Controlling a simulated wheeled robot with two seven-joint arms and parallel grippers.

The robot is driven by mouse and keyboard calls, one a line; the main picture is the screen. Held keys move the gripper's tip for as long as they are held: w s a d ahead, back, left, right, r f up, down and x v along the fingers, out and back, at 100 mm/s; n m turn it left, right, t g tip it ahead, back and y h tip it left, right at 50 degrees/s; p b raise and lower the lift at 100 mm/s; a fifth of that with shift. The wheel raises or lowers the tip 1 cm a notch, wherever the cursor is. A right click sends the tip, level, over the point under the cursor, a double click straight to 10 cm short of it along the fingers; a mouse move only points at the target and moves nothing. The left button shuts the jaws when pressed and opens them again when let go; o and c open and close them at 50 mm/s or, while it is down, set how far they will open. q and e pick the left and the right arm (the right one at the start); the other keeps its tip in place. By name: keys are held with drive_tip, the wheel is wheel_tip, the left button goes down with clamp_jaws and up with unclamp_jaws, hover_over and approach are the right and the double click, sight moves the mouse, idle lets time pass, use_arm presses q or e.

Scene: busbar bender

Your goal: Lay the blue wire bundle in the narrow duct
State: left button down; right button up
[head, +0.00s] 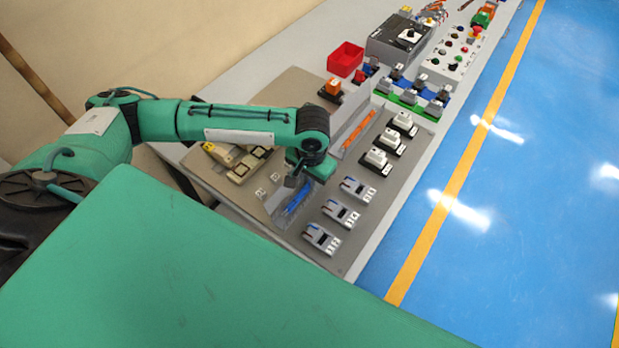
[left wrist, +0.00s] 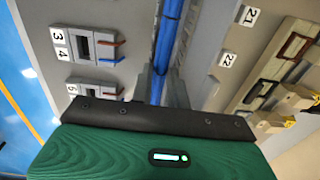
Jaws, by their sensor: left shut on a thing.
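The blue wire bundle (head: 297,198) shows in the head view just below my left gripper (head: 295,182), slanting down to the left. In the left wrist view the bundle (left wrist: 168,35) runs up from between the fingers (left wrist: 160,88). My left gripper is shut on it. A pale grey duct (head: 281,219) lies along the panel under the bundle. The bundle lines up roughly with the duct, but I cannot tell whether it is inside or just above it. The gripper hides the bundle's upper end in the head view. My right gripper is not in view.
Numbered grey terminal blocks (head: 341,212) stand right of the duct, with white-topped units (head: 376,160) farther up. An orange bundle (head: 359,129) lies in another channel. Beige parts (head: 247,166) sit to the left. A red bin (head: 345,58) stands at the back.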

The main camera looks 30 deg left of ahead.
use_arm(q)
drive_tip(key=c, duration=1.3)
unclamp_jaws()
drive_tip(key=shift+w+r, duration=0.1)
drive_tip(key=shift+r, duration=0.4)
drive_tip(key=r, duration=0.8)
drive_tip(key=r+b, duration=0.1)
drive_tip(key=r, duration=0.4)
drive_tip(key=shift+d, duration=0.35)
